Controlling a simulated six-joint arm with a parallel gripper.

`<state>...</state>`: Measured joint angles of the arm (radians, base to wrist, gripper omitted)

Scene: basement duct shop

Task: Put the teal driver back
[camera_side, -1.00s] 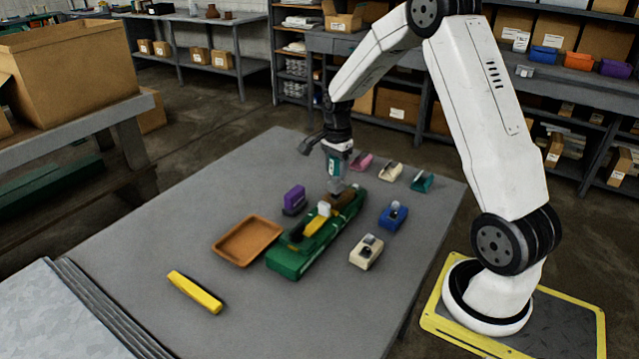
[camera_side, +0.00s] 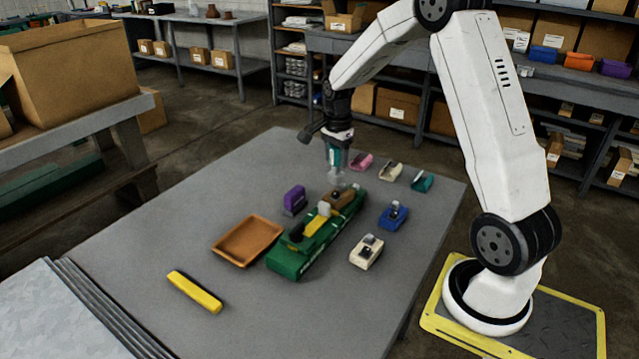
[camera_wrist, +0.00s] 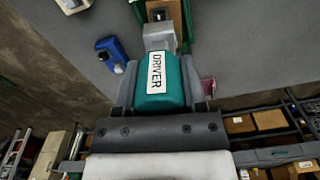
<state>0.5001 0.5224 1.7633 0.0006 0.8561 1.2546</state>
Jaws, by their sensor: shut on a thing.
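The teal driver (camera_wrist: 158,92), labelled DRIVER, is held between the two fingers of my gripper (camera_wrist: 160,85). Its pale grey end points away from the wrist. In the side view the driver (camera_side: 334,157) hangs from my gripper (camera_side: 338,166) above the far end of a long green holder (camera_side: 290,262). The holder carries a brown block (camera_side: 345,199), a yellow part and a dark knob. In the wrist view the grey end overlaps the brown block (camera_wrist: 172,14); I cannot tell if they touch.
A purple item (camera_side: 294,199) and an orange-brown tray (camera_side: 247,241) lie left of the holder. Blue (camera_side: 393,214) and cream (camera_side: 366,252) items lie right. Pink, cream and teal items sit behind. A yellow bar (camera_side: 195,292) lies in front. The table's near middle is clear.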

